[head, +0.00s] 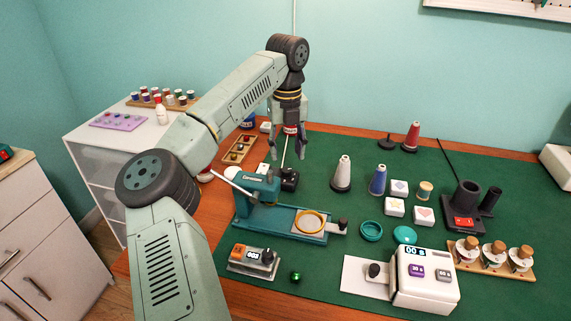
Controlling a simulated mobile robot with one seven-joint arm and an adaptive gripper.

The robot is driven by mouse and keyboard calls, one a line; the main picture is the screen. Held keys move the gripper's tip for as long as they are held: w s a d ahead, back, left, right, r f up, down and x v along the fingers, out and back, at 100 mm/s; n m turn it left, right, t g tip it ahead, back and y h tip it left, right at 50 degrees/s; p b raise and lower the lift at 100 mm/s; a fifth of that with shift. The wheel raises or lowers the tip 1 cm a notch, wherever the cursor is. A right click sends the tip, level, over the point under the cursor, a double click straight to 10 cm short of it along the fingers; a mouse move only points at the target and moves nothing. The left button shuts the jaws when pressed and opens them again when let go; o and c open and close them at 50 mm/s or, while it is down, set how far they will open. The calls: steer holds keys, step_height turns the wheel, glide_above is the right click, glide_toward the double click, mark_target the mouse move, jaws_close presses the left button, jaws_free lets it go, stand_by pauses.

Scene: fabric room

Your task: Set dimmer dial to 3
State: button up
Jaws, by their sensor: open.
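My gripper (288,153) points down over the back left of the green mat, its fingers apart with nothing seen between them. A small box with an orange part, a display that seems to read 003 and a black knob (267,257) sits at the front left of the mat, well away from the gripper. No label shows which of these is the dimmer dial, and no dial marks can be read on the black unit.
A teal embroidery machine (258,205) with a hoop stands between the gripper and the front box. A white device (425,280) with a display stands front right. A wooden tray (238,150) lies left.

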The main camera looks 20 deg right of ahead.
mark_target(287, 170)
steer(key=shift+f+p, duration=0.35)
steer(key=shift+f, duration=2.45)
steer(key=shift+c, duration=0.5)
jaws_close()
